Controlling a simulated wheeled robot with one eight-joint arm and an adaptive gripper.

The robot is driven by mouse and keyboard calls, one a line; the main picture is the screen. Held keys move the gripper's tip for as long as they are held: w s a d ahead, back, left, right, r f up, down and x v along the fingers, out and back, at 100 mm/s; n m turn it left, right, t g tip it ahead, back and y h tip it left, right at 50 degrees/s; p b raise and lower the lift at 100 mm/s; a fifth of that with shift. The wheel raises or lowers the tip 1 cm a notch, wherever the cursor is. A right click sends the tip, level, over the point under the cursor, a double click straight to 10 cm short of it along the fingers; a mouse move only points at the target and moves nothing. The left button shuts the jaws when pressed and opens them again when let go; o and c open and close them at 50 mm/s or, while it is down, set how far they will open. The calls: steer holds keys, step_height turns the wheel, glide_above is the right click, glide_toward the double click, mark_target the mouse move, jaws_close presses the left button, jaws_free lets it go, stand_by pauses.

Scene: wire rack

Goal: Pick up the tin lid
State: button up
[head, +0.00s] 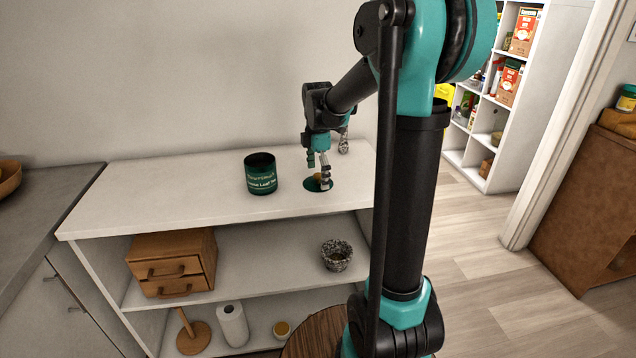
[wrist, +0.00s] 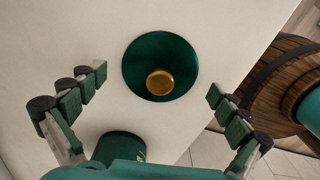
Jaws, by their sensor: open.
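The tin lid (head: 319,185) is a dark green disc with a gold knob, lying flat on the white shelf top near its right end. In the wrist view the lid (wrist: 160,66) is near the upper middle, its gold knob facing up. My gripper (head: 318,170) is above the lid, its fingers pointing down. In the wrist view my gripper (wrist: 158,90) is open and empty, one finger to each side of the lid and apart from it. The dark green tin (head: 261,173) stands upright to the left of the lid, and its top looks open.
The white shelf top (head: 190,197) is mostly clear. A small patterned object (head: 343,141) stands behind my gripper. A wooden drawer box (head: 172,264) and a patterned bowl (head: 336,255) sit on the shelf below. A round wooden top (wrist: 275,85) shows beyond the shelf edge.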

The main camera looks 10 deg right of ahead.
steer(key=shift+c, duration=0.6)
jaws_close()
